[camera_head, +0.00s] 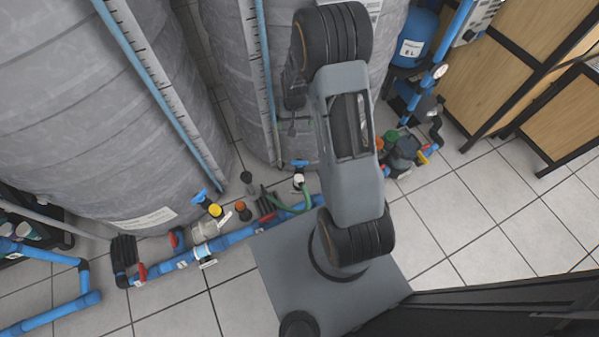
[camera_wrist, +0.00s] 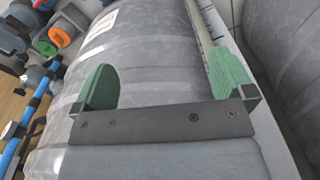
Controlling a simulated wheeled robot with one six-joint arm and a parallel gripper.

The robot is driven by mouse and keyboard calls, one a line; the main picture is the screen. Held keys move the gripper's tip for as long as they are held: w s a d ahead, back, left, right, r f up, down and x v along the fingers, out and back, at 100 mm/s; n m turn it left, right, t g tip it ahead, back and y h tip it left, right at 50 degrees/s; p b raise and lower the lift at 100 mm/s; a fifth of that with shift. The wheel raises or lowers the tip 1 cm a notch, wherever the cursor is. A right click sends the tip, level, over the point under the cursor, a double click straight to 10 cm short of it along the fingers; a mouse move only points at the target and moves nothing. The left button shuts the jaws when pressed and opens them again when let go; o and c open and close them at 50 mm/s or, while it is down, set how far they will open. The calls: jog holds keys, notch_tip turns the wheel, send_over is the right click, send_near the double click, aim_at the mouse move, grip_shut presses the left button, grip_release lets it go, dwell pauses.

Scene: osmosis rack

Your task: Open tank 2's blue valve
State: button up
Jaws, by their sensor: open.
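Two large grey ribbed tanks stand side by side in the head view, a left one (camera_head: 90,110) and a middle one (camera_head: 225,50). I see no readable number marking either as tank 2. A blue valve handle (camera_head: 200,197) sits low by the left tank, beside a yellow cap. Another blue handle (camera_head: 300,163) sits low at the front of the middle tank, above a white fitting. In the wrist view my gripper (camera_wrist: 163,78) is open and empty, its green fingertips apart before a grey tank wall. No blue valve handle is recognisable between them. My arm hides part of the middle tank.
A blue pipe (camera_head: 235,240) with red-handled valves runs along the floor before the tanks. A blue filter housing (camera_head: 412,40) and wooden panels (camera_head: 530,60) stand at right. Tiled floor (camera_head: 480,220) is clear at right. A dark panel (camera_head: 520,310) fills the lower right.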

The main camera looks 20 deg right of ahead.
aim_at(300, 161)
jog(key=shift+m+g, duration=0.3)
jog(key=f+b, duration=0.3)
jog(key=f, duration=0.6)
jog(key=d+f+b, duration=0.1)
jog(key=f+b, duration=0.2)
jog(key=f, duration=0.6)
jog(key=f+b, duration=0.2)
jog(key=f, duration=0.8)
jog(key=shift+d+b, duration=0.35)
jog(key=shift+b, duration=0.05)
jog(key=c, duration=0.8)
